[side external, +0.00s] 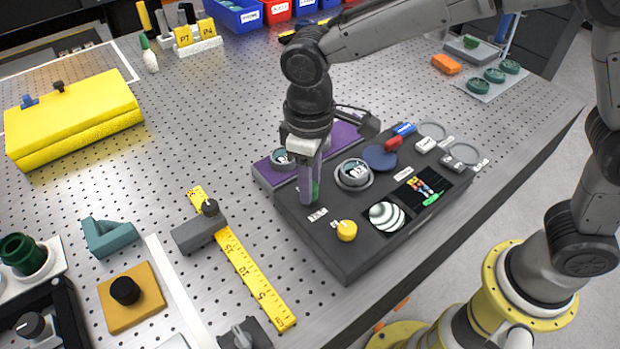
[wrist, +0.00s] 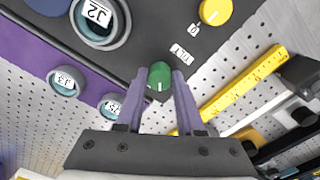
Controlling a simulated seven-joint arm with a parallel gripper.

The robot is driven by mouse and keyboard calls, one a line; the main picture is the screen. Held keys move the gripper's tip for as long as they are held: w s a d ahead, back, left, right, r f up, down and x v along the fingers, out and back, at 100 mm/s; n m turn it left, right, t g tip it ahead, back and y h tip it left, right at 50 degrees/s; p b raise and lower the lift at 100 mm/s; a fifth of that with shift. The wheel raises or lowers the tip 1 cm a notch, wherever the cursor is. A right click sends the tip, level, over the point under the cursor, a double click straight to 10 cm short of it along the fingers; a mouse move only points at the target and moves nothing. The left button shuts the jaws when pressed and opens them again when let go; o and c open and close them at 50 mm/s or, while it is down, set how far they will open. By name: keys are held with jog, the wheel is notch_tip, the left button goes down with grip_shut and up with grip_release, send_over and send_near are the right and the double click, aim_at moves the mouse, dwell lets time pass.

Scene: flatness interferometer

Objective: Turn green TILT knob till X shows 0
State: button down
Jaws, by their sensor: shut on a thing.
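The green TILT knob (wrist: 159,76) stands on the dark instrument panel (wrist: 150,30), with a white pointer line on its face. In the wrist view my gripper (wrist: 158,88) has its two purple fingers shut on the knob, one on each side. The round striped fringe display (side external: 388,216) and a small coloured screen (side external: 421,190) lie on the panel. I cannot read any X value.
A yellow knob (side external: 347,230) sits close to the green one on the panel. A round holder with a labelled disc (side external: 353,174) is behind. A yellow ruler (side external: 245,262) and a grey block (side external: 198,233) lie to the left on the perforated table.

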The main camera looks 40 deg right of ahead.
jog(key=shift+n, duration=0.7)
jog(key=shift+r, duration=0.1)
jog(key=c, duration=0.5)
grip_release()
notch_tip(320, 180, up, 14)
jog(key=shift+f, duration=0.15)
dwell(1.5)
